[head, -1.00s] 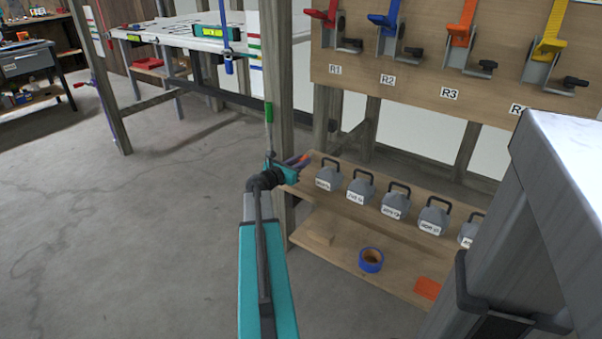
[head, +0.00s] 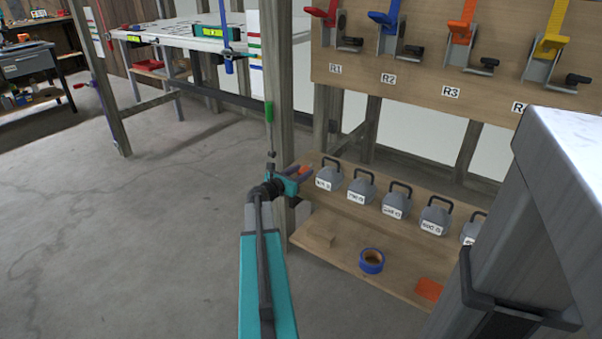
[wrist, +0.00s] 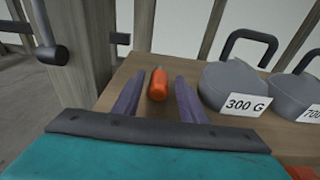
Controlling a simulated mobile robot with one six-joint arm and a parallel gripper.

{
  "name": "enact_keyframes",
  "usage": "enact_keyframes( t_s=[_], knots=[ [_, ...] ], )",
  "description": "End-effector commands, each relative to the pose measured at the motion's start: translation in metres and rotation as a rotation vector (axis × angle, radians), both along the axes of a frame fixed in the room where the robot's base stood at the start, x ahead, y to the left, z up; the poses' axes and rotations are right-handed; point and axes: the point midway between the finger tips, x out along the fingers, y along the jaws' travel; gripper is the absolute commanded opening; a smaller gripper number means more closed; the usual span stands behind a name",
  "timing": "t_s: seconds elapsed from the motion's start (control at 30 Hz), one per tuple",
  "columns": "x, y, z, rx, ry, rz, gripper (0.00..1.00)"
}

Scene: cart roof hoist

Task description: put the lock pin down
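The lock pin, seen as an orange-red cylinder (wrist: 157,84), lies at the left end of the upper wooden shelf, pointing away from me. It shows small in the head view (head: 304,170). My gripper (wrist: 157,98) is open around it in the wrist view, with one purple-grey finger on each side and a gap between each finger and the pin. In the head view my gripper (head: 299,176) is at the shelf's left end, beside the wooden post. The pin's near end is close to the gripper's palm; its far end is hard to make out.
Several grey weights stand on the upper shelf (wrist: 112,84); the nearest, marked 300 G (wrist: 235,88), is just right of my gripper. A wooden post (head: 278,100) stands close left. Blue tape (head: 371,261) lies on the lower shelf. A large grey post (head: 535,200) is at right.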

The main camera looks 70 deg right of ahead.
Motion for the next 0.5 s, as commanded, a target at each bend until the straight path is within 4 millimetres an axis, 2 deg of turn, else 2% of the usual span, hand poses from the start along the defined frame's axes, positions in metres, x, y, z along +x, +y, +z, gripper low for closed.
enact_keyframes(
  t_s=[0.5],
  knots=[
    [0.0007, 0.0046, 0.0037, 0.0, 0.001, 0.0, 0.41]
  ],
)
